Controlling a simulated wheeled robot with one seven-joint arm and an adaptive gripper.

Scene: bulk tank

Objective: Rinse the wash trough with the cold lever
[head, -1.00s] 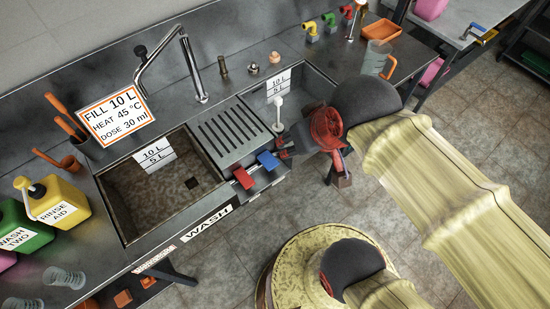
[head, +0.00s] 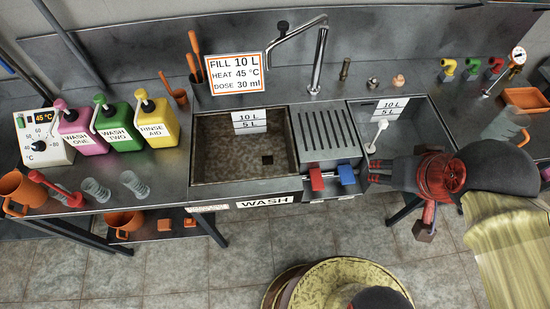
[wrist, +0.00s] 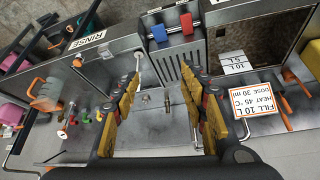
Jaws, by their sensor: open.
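The wash trough (head: 210,155) is the left basin, marked WASH on its front, with a brown, dirty-looking floor and a dark square drain. No water shows in it. The blue lever (head: 346,174) and red lever (head: 316,178) sit side by side on the front edge below the ribbed drainboard; both also show in the wrist view, blue (wrist: 159,33) and red (wrist: 187,23). My gripper (head: 374,176) is just right of the blue lever, apart from it. In the wrist view my gripper (wrist: 163,84) is open and empty, fingers spread around the drainboard side.
A tall tap (head: 318,65) with a bent spout stands behind the trough. A right basin (head: 425,120) holds a white standpipe (head: 378,132). Bottles (head: 115,125) and a temperature box (head: 42,140) stand at left.

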